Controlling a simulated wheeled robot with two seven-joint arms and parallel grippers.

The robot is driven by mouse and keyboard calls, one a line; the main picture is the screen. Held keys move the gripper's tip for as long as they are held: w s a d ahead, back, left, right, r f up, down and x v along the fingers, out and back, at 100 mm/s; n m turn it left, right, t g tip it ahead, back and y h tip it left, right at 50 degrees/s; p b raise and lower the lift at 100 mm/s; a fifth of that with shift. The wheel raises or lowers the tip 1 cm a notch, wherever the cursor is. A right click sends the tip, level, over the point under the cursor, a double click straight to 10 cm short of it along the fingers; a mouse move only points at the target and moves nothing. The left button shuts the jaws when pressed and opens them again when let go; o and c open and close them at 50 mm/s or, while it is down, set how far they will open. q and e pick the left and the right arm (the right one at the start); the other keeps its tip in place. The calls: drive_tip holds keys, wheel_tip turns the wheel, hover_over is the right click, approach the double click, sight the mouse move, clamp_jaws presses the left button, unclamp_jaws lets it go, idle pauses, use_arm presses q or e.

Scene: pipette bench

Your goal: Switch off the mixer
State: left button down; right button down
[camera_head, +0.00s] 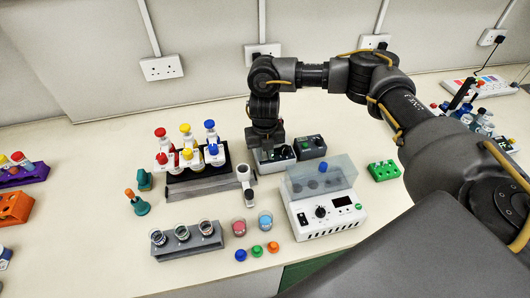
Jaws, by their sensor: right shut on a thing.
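My right gripper (264,143) points straight down at the left end of a small grey box (274,161) with dark, green-marked details on top. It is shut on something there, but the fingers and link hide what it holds. A similar dark grey box (311,147) stands just to the right. A white bench unit (325,210) with a black knob (320,212), a dark display and a clear lid (318,175) stands in front. I cannot tell for sure which of these units is the mixer, or whether it is running. My left gripper is not in view.
A green rack (383,171) stands right.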

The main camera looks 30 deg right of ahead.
drive_tip(key=shift+w+r+g+p, duration=0.15)
drive_tip(key=shift+r+g+p, duration=0.05)
drive_tip(key=shift+g+p, duration=0.3)
drive_tip(key=shift+w+d+g+y+p, duration=0.1)
drive_tip(key=shift+w+g+y+p, duration=0.1)
drive_tip(key=shift+g, duration=0.3)
drive_tip(key=shift+w+g+y+p, duration=0.1)
drive_tip(key=shift+g+y+p, duration=0.1)
drive_tip(key=shift+g, duration=0.3)
drive_tip(key=c, duration=1.3)
unclamp_jaws()
drive_tip(key=shift+r, duration=0.1)
drive_tip(key=b+v, duration=0.2)
drive_tip(key=v, duration=0.8)
drive_tip(key=shift+r, duration=0.3)
